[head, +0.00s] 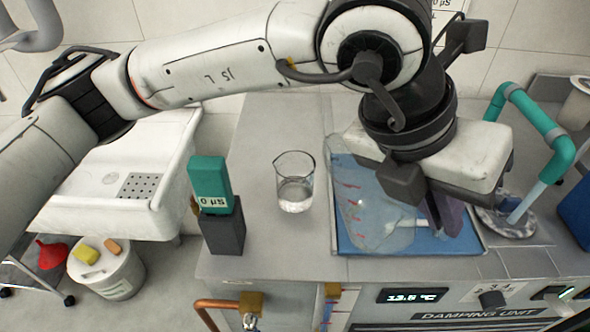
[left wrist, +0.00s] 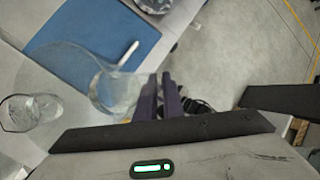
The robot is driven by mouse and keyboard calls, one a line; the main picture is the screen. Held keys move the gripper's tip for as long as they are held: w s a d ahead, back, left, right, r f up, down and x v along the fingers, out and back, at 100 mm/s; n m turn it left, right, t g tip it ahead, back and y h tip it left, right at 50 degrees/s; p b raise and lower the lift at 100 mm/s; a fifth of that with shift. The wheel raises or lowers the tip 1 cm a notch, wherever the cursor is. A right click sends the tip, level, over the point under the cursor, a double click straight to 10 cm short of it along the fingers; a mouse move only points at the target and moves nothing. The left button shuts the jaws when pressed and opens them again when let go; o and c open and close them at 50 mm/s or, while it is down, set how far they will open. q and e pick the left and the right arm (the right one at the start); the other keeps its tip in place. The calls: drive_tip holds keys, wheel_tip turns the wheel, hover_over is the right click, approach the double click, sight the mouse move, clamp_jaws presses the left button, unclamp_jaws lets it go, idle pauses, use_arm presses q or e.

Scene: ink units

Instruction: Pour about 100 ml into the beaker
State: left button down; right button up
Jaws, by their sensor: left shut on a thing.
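The glass beaker (head: 295,183) stands upright on the grey bench, with clear liquid in its lower part. It also shows at the left edge of the left wrist view (left wrist: 22,112). My left gripper (head: 440,212) is shut on a clear jug (head: 365,205) with red marks, over the blue mat (head: 350,249), to the right of the beaker. In the left wrist view the gripper's fingers (left wrist: 160,97) close at the side of the jug (left wrist: 112,92). No stream shows between jug and beaker. I cannot tell the jug's tilt or level. My right gripper is out of view.
A teal meter (head: 210,180) on a dark block (head: 223,230) stands left of the beaker. A teal pipe (head: 535,122) rises at the right. A white sink (head: 120,190) lies to the left. Bare bench surrounds the beaker.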

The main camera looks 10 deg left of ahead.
use_arm(q)
drive_tip(key=shift+s+d+f+m+t+y+b, duration=0.2)
drive_tip(key=shift+d+f+t+y+b, duration=0.1)
drive_tip(key=shift+f+b, duration=0.25)
drive_tip(key=shift+s+d+f+m+t+y+b, duration=0.1)
drive_tip(key=shift+s+d+f+t+y+b, duration=0.15)
drive_tip(key=shift+f, duration=0.35)
drive_tip(key=shift+s+d+f+t+y+b, duration=0.1)
drive_tip(key=shift+d+f+t+y+b, duration=0.15)
drive_tip(key=shift+y, duration=0.35)
drive_tip(key=shift+d+f+t+y+b, duration=0.1)
drive_tip(key=shift+f+t+y+b, duration=0.15)
drive_tip(key=shift+y, duration=0.3)
drive_tip(key=shift+r, duration=0.15)
